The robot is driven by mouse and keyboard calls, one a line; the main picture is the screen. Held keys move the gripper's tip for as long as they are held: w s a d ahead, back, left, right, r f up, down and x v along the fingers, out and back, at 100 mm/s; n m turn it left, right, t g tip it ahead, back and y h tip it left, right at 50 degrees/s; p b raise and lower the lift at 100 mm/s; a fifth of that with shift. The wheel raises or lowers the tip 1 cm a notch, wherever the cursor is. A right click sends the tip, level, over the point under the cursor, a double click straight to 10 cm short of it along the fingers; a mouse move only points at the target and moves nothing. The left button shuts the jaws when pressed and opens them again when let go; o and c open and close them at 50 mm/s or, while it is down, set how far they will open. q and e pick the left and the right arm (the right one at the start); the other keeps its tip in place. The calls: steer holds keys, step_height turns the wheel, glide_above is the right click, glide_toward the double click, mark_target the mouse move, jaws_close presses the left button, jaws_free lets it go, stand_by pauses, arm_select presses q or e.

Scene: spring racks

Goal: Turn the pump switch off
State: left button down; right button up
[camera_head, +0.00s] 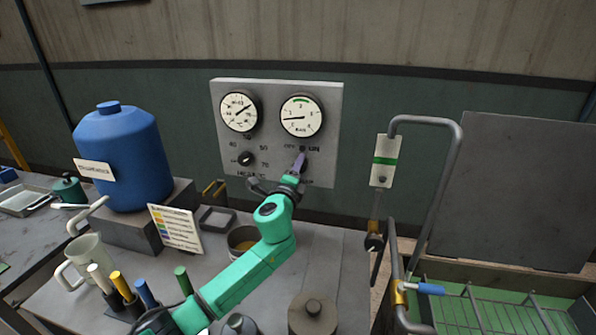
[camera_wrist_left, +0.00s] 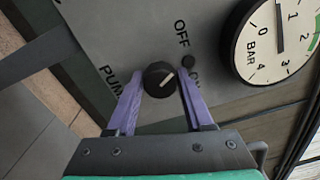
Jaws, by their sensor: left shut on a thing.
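The pump switch is a round black knob (camera_wrist_left: 158,80) with a white mark, on the grey gauge panel (camera_head: 325,110). My left gripper (camera_head: 299,162) reaches the lower right of the panel. Its purple fingers stand on both sides of the knob and are shut on it in the wrist view (camera_wrist_left: 160,92). In the head view the fingers hide the knob. My right gripper is not in view.
Two round gauges and another black knob (camera_head: 245,158) share the panel. A blue tank (camera_head: 124,160), a label card (camera_head: 176,229), a mug (camera_head: 88,265) and pens stand at left. A lidded pot (camera_head: 312,314) is in front. A bent pipe rail (camera_head: 453,165) rises at right.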

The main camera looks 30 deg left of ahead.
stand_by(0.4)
arm_select(q)
steer(key=shift+c, duration=1.4)
jaws_free()
steer(key=b+v, duration=0.3)
steer(key=v, duration=1.1)
steer(key=shift+s, duration=0.25)
